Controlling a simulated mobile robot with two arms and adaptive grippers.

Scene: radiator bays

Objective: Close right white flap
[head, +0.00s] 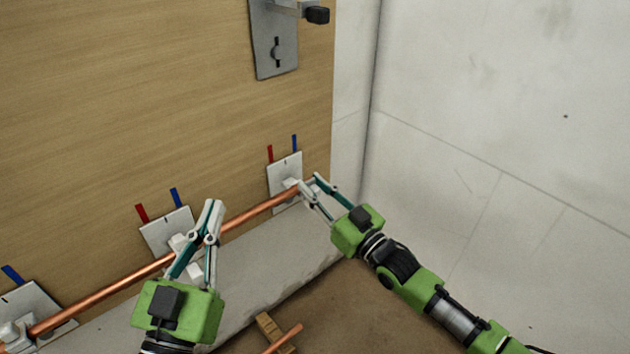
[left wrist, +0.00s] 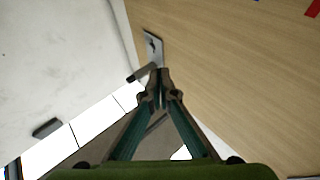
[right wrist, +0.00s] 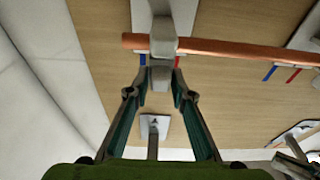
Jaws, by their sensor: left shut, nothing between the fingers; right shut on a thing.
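The right white flap (right wrist: 160,78) is between the fingertips of my right gripper (right wrist: 160,90), which is shut on it. A white bracket (right wrist: 163,20) crosses the copper pipe (right wrist: 225,49) there; I cannot tell whether the flap is fully shut over the pipe. In the head view my right gripper (head: 308,184) reaches the right wall plate (head: 286,170) at the pipe's far end. My left gripper (head: 212,207) is shut and empty, in front of the pipe near the middle plate (head: 160,236), hiding part of its bracket. Its closed tips show in the left wrist view (left wrist: 161,78).
The pipe runs along the wooden wall (head: 150,90) past the left bracket (head: 18,330). Red and blue tabs mark the plates. A grey plate with a handle (head: 275,45) is higher up. A pale wall (head: 500,110) stands at right. A wooden piece (head: 270,330) lies low in the middle.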

